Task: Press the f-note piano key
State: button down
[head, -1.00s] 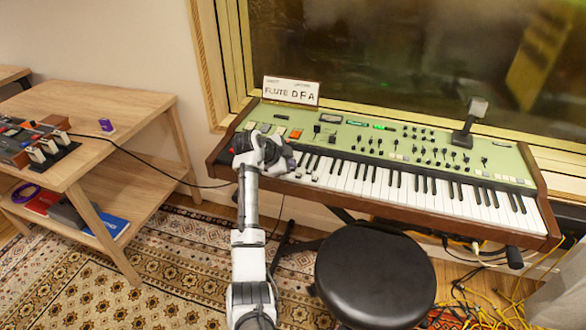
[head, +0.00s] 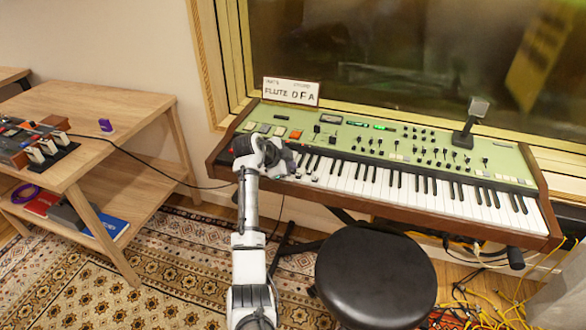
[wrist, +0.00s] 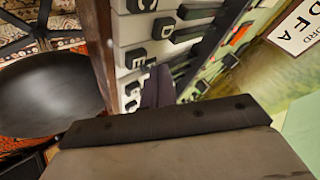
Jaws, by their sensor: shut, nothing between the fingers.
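The keyboard's white and black keys (head: 420,197) run along the front of a green-topped instrument. Small black tags with white letters sit on several left-end keys. My gripper (head: 286,162) is over the left part of the keys. In the wrist view its dark fingers (wrist: 158,86) are together and empty, close to the tagged keys. I cannot tell whether they touch a key. The F key cannot be made out.
A sign reading FLUTE D F A (head: 291,92) stands at the instrument's back left. A round black stool (head: 375,272) stands in front of the keyboard. A wooden shelf (head: 130,105) is at the left. Yellow cables lie on the floor at lower right.

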jog(key=shift+r, duration=0.15)
jog(key=shift+r+p, duration=0.6)
jog(key=shift+r, duration=0.35)
notch_tip(320, 180, up, 5)
jog(key=p, duration=0.2)
jog(key=shift+p, duration=0.4)
